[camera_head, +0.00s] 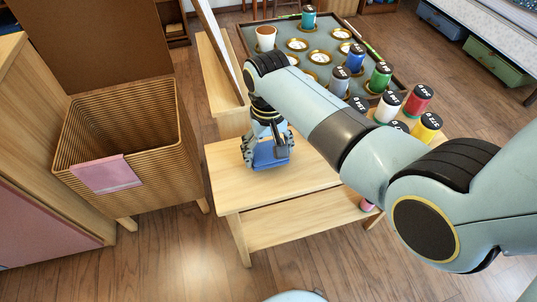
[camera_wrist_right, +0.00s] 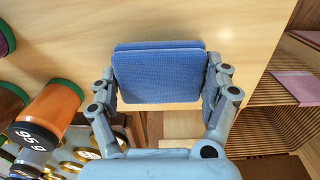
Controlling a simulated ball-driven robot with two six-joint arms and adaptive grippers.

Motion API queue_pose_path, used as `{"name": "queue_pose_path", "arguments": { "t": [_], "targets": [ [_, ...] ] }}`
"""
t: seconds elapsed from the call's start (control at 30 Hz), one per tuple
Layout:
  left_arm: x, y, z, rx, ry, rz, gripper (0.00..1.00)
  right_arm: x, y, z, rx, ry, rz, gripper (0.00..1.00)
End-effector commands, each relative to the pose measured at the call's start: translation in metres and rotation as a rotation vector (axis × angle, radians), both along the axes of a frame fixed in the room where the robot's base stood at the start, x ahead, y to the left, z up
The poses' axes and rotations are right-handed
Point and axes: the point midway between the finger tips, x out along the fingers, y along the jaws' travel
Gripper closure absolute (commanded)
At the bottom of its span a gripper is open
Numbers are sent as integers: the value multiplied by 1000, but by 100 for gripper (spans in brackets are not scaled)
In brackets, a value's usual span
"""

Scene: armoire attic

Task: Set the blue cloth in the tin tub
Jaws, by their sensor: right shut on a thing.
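The blue cloth (camera_head: 271,153) is a folded flat pad between the fingers of my right gripper (camera_head: 266,160), over the light wooden table. In the right wrist view the cloth (camera_wrist_right: 160,72) sits squarely between the two fingers, which press on its left and right edges. My right gripper is shut on it. I cannot tell whether the cloth still touches the tabletop. My left gripper is not in view. I see no tin tub in either view.
A wicker hamper (camera_head: 187,150) with a pink cloth (camera_head: 104,175) over its rim stands left of the wooden table (camera_head: 225,190). A dark-edged tray (camera_head: 270,50) with several cans and gold rings lies behind. A pink object (camera_head: 367,205) is under the table's right side.

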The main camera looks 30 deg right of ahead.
Motion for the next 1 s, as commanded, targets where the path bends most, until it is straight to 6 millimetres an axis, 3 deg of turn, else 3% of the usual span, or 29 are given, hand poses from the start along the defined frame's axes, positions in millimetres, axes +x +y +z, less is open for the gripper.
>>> {"name": "queue_pose_path", "arguments": {
  "t": [0.1, 0.47, 0.5, 0.6, 1.0],
  "targets": [
    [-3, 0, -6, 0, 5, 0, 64, 0, 0, -16, 0, 0, 0, 55],
    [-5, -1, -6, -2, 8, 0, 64, 0, 0, -19, 1, -1, 0, 55],
    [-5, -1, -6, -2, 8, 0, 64, 0, 0, -19, 1, -1, 0, 16],
    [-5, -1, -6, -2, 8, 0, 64, 0, 0, -19, 1, -1, 0, 2],
    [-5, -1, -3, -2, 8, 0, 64, 1, 0, -10, 1, -2, 0, 0]
  ]
}}
